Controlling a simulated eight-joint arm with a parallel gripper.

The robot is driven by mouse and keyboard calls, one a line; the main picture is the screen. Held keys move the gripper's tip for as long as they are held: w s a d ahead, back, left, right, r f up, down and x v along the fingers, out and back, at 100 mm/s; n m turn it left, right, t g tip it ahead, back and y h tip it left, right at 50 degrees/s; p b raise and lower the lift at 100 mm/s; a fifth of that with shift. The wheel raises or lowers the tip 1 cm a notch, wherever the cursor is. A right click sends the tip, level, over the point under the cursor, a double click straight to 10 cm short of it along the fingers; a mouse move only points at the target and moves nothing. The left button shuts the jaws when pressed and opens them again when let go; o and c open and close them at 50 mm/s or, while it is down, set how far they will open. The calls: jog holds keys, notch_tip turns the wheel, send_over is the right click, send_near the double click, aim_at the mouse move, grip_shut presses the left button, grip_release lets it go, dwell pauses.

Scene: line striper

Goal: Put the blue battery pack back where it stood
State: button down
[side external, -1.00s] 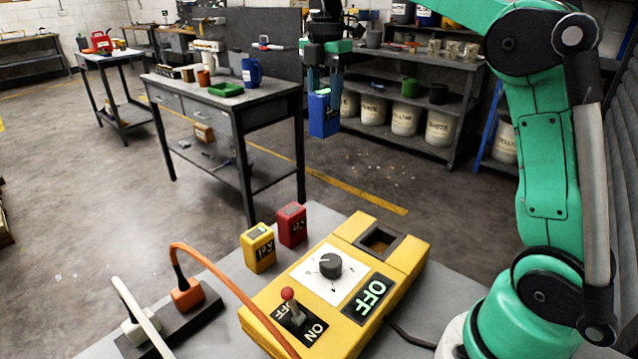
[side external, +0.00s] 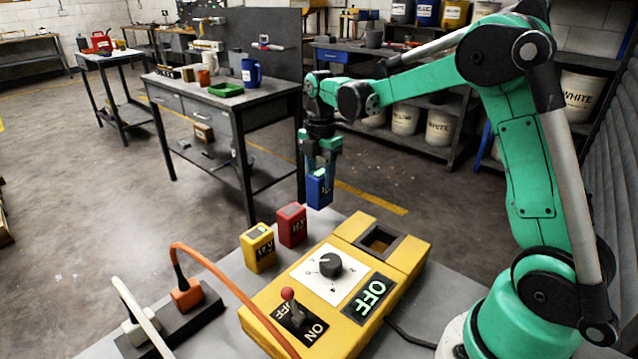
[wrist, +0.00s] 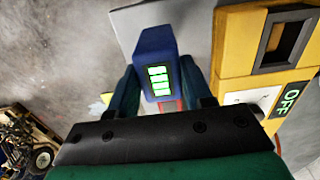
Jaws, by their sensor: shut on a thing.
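The blue battery pack (side external: 319,188) is held upright between the fingers of my gripper (side external: 320,172), above the far edge of the grey table. It also shows in the wrist view (wrist: 158,62), with lit green bars on its face, between my two fingers (wrist: 160,92). My gripper is shut on it. A red pack (side external: 292,225) and a yellow pack (side external: 258,248) stand side by side on the table, left of and nearer than the blue pack. The yellow striper box (side external: 352,285) has an empty square socket (side external: 380,240), a dial and a panel reading OFF.
A power strip (side external: 172,322) with orange and white plugs lies at the front left; the orange cable (side external: 225,285) arches over to the yellow box. The tabletop (side external: 225,262) between strip and packs is bare. A workbench (side external: 222,95) stands farther back.

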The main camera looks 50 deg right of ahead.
aim_at(320, 190)
jog(key=shift+f, duration=1.9)
jog(key=shift+f, duration=0.15)
jog(key=shift+c, duration=1.8)
grip_release()
